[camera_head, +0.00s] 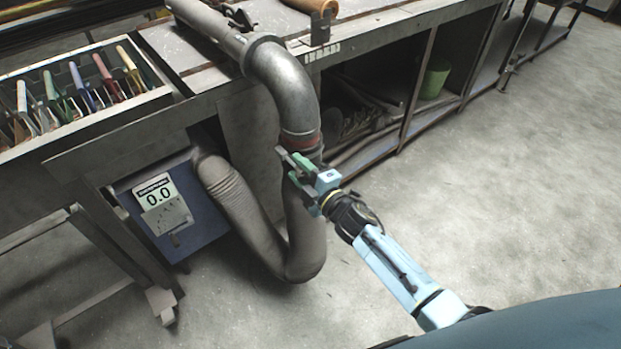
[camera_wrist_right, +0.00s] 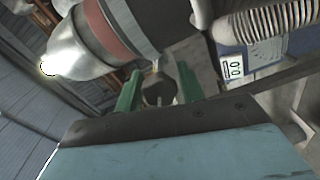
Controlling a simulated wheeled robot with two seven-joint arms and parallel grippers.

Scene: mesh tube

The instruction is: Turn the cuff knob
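The cuff, a collar with a reddish band (camera_head: 308,147), joins the grey metal elbow pipe (camera_head: 285,85) to the hanging fabric hose (camera_head: 305,240). In the right wrist view the red band (camera_wrist_right: 106,32) lies at the upper left. The small metallic cuff knob (camera_wrist_right: 158,90) sticks out below the collar there. My right gripper (camera_head: 298,163) is at the cuff, with green fingers. In the wrist view the right gripper (camera_wrist_right: 160,82) has its fingers apart, one on each side of the knob; contact is unclear. In the head view the knob is hidden. My left gripper is not in view.
A blue box (camera_head: 165,220) with a display reading 0.0 stands under the bench (camera_head: 110,150), with the hose running to it. A tray of colored-handled tools (camera_head: 75,95) is at the left. Shelves with a green bin (camera_head: 433,78) are behind. The floor at right is clear.

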